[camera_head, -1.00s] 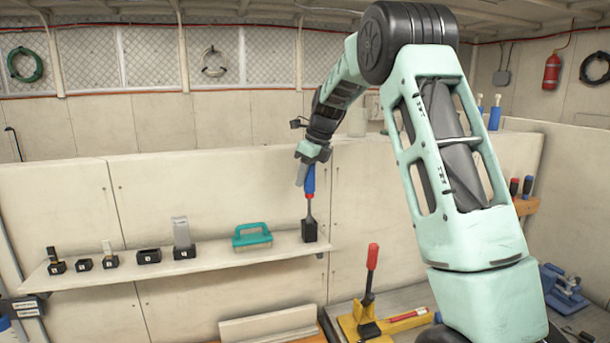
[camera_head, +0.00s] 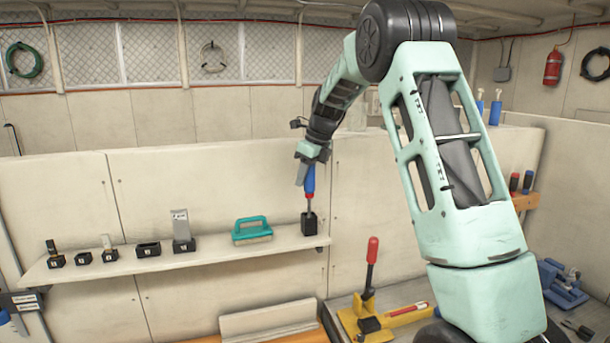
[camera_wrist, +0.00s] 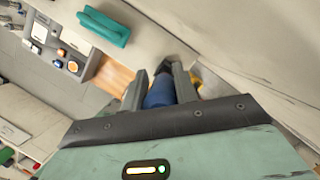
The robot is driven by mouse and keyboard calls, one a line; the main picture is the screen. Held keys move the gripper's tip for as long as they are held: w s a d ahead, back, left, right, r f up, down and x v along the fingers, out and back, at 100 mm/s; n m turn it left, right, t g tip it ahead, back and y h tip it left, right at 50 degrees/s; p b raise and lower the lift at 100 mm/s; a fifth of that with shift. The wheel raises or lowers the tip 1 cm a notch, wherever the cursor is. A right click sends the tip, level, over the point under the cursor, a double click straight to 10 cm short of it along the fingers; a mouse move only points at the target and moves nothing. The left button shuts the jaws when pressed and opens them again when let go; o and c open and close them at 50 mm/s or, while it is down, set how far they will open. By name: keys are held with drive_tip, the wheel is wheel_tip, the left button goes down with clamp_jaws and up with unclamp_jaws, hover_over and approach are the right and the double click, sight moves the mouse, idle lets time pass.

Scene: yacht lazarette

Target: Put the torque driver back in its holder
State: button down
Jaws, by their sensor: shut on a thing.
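The torque driver (camera_head: 309,183) has a blue handle with a little red and a thin grey shaft. It hangs upright, with its shaft running down into or just behind the top of a black block-shaped holder (camera_head: 309,224) at the right end of the shelf. How deep the tip sits is hidden. My gripper (camera_head: 303,173) is shut on the upper handle, above the holder. In the wrist view the blue handle (camera_wrist: 160,92) shows between the two fingers; the shaft and tip are hidden there.
The shelf (camera_head: 200,256) also carries a teal-handled brush (camera_head: 252,229) and several small black holders to the left, one with a tall grey piece (camera_head: 181,226). Below, a yellow tool with a red-handled lever (camera_head: 371,262) stands on the bench. A pale wall panel is close behind.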

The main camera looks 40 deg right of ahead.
drive_tip(key=shift+f+b, duration=0.4)
drive_tip(key=shift+f, duration=0.5)
drive_tip(key=c, duration=1)
unclamp_jaws()
drive_tip(key=b+v, duration=0.4)
drive_tip(key=v, duration=1.3)
drive_tip(key=shift+r, duration=0.2)
drive_tip(key=shift+d, duration=0.1)
